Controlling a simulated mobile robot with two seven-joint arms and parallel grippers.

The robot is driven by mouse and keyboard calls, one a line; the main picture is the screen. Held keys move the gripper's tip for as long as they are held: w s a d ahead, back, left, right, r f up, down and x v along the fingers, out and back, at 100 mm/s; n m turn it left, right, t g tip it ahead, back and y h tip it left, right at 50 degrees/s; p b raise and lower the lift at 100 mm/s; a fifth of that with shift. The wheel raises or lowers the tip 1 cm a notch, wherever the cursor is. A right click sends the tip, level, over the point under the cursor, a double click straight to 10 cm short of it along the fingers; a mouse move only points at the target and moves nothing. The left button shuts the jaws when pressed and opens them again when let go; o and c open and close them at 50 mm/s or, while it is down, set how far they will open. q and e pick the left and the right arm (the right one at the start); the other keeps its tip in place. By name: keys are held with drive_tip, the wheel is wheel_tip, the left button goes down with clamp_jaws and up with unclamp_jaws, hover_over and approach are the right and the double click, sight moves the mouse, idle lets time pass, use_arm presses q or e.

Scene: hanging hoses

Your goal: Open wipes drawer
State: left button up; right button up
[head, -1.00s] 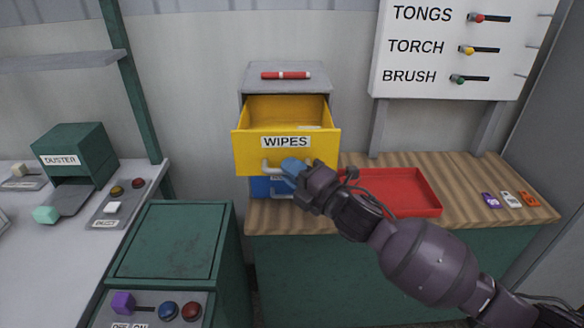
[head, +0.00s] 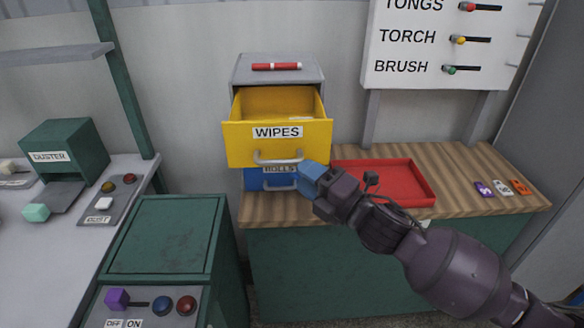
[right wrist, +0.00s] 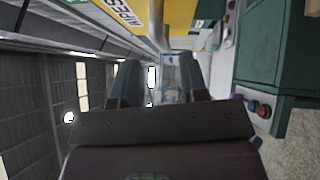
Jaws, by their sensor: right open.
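The yellow wipes drawer (head: 240,145) is pulled out of the grey cabinet (head: 240,70), and its inside shows from above. Its grey handle (head: 278,158) is on the front below the WIPES label. My right gripper (head: 312,178) is just right of and below the handle, apart from it. In the right wrist view its two fingers (right wrist: 160,85) are spread with nothing between them. The drawer's yellow front also shows there at the top (right wrist: 105,10), with the handle bar (right wrist: 158,25) ahead of the fingers. My left gripper is not in view.
The blue rolls drawer (head: 256,181) is shut below the wipes drawer. A red marker (head: 276,66) lies on the cabinet top. A red tray (head: 415,195) sits on the wooden bench (head: 465,190), right behind my right gripper. A green cabinet (head: 160,235) stands to the left.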

drive_tip(key=v, duration=0.4)
drive_tip(key=shift+s+d, duration=0.2)
idle(0.3)
drive_tip(key=d+f+m+t+h, duration=0.2)
drive_tip(key=d+f+m+h, duration=0.75)
drive_tip(key=m, duration=0.95)
drive_tip(key=s+d+f+m+g+h, duration=0.2)
drive_tip(key=s+d+f+m, duration=0.2)
drive_tip(key=s+f, duration=0.5)
drive_tip(key=s+d+f+m+g+h, duration=0.2)
drive_tip(key=s+d+f+m, duration=0.2)
drive_tip(key=s+f, duration=0.5)
wheel_tip(320, 180, down, 3)
drive_tip(key=shift+s+d+r+m, duration=0.15)
drive_tip(key=shift+s+d+m, duration=0.2)
drive_tip(key=shift+d, duration=0.3)
